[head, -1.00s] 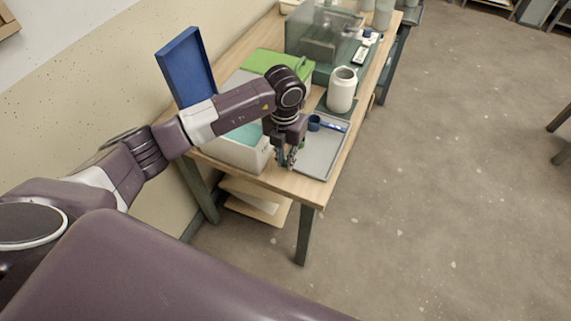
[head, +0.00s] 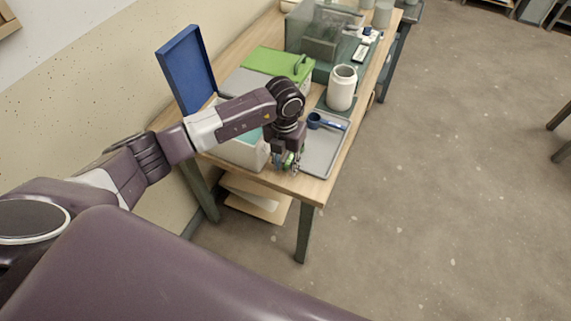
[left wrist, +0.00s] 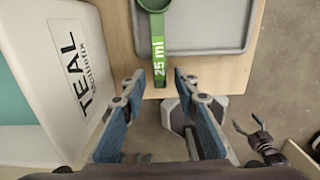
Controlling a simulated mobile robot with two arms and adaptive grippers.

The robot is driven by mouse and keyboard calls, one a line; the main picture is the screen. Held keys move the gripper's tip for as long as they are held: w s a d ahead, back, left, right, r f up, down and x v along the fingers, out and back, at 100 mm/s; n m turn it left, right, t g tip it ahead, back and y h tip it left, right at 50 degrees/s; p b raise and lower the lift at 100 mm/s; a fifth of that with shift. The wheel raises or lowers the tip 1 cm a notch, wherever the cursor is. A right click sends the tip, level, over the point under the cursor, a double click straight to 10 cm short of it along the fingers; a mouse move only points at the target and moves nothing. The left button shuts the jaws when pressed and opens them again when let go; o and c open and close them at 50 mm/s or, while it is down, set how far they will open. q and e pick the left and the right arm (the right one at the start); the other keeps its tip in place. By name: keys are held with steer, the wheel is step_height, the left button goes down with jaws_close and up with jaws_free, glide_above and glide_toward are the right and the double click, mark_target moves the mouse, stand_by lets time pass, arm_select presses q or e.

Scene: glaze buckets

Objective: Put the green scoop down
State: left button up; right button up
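The green scoop (left wrist: 158,52), marked 25 ml, shows in the left wrist view with its cup at the top edge of the picture. Its handle points down between the fingers of my left gripper (left wrist: 158,88). The blue-padded fingers stand apart with gaps on both sides of the handle, so the gripper is open around it. The scoop overlaps the left part of the grey tray (left wrist: 205,40); I cannot tell its exact contact there. In the head view my left gripper (head: 287,163) is low at the table's near end and mostly hides the scoop. My right gripper (left wrist: 250,128) shows small at lower right, fingers apart.
A white bucket labelled TEAL (left wrist: 75,65) stands close left of the gripper. A blue scoop (head: 316,121) lies in the tray. A white jar (head: 342,88), a green-lidded bucket (head: 275,62) and an upright blue panel (head: 186,70) stand farther back. The table edge is near.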

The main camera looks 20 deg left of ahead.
arm_select(q)
steer(key=shift+r, duration=0.15)
step_height(320, 180, up, 12)
steer(key=b, duration=0.2)
steer(key=shift+b, duration=0.4)
steer(key=shift+s, duration=0.1)
